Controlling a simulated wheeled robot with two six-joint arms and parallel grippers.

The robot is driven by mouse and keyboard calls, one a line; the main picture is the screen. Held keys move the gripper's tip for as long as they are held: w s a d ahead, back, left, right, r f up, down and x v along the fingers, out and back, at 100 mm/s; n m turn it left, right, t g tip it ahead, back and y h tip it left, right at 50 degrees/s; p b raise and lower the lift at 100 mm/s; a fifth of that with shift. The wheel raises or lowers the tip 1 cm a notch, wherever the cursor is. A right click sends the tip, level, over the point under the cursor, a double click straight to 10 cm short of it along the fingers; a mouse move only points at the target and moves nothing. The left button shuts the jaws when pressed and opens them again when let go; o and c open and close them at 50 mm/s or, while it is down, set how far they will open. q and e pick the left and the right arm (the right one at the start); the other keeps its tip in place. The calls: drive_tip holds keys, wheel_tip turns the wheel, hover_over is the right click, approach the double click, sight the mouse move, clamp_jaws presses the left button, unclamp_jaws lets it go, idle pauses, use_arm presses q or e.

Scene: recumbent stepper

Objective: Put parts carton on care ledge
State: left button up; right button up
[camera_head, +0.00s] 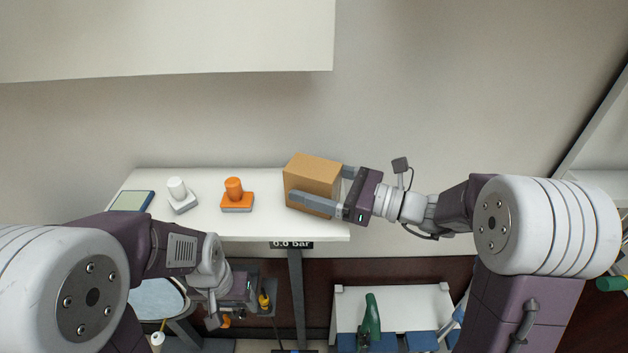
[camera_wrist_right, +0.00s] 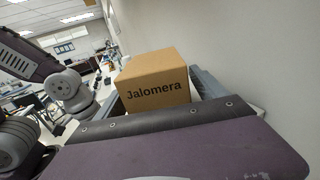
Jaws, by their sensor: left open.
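The parts carton, a brown box (camera_head: 312,174), is at the right part of a white ledge (camera_head: 255,222) against the wall. It looks upright, and I cannot tell whether its underside touches the ledge. My right gripper (camera_head: 330,190) comes from the right with one finger in front of the carton and one behind it. In the right wrist view the carton (camera_wrist_right: 155,85), lettered "Jalomera", lies between the fingers; their contact is unclear. My left gripper (camera_head: 262,294) is open, low and left, below the ledge's front edge, away from the carton.
An orange-knobbed block (camera_head: 235,197), a white-knobbed block (camera_head: 179,196) and a blue-edged flat pad (camera_head: 131,201) stand left on the ledge. A white cabinet (camera_head: 165,40) overhangs at upper left.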

drive_tip(key=shift+w, duration=0.1)
drive_tip(key=shift+r, duration=0.2)
drive_tip(key=shift+d+f, duration=0.15)
drive_tip(key=shift+d, duration=0.25)
drive_tip(key=b+v, duration=0.1)
drive_tip(key=v, duration=0.9)
drive_tip(key=shift+b, duration=0.4)
drive_tip(key=shift+s+d, duration=0.4)
drive_tip(key=shift+d, duration=0.2)
